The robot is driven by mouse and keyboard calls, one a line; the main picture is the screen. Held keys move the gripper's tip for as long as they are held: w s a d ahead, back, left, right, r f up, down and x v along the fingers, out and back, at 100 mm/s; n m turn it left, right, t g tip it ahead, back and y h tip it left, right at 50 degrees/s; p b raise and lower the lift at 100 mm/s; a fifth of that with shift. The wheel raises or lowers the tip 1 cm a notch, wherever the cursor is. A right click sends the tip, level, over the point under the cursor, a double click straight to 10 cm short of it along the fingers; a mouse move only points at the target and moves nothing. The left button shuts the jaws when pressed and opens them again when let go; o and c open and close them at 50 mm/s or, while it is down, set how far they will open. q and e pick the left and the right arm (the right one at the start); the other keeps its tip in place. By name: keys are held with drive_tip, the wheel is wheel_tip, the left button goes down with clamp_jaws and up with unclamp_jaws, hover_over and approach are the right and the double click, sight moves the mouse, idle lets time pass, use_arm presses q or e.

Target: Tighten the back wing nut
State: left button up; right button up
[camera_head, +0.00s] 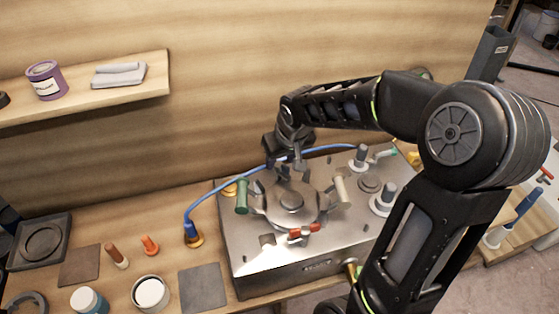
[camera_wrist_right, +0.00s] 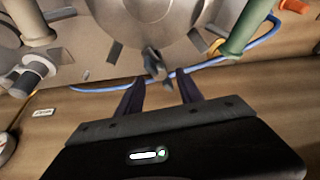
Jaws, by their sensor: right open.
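A round metal lid (camera_head: 291,203) sits on top of a steel box (camera_head: 310,262), with a green handle (camera_head: 242,195) at its left, a cream handle (camera_head: 340,190) at its right and a red-ended piece (camera_head: 303,231) at its front. My right gripper (camera_head: 283,163) is over the back of the lid and partly hides that area. In the right wrist view, the grey back wing nut (camera_wrist_right: 154,63) stands in front of and between the tips of my open gripper (camera_wrist_right: 160,82). I cannot tell whether they touch. My left gripper is out of view.
Grey posts (camera_head: 384,199) stand on the box's right side. Jars (camera_head: 150,293) and small parts lie on the bench at left. A shelf (camera_head: 120,97) hangs above at left.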

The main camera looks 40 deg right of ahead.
sight(279, 172)
drive_tip(key=shift+x, duration=1.3)
clamp_jaws()
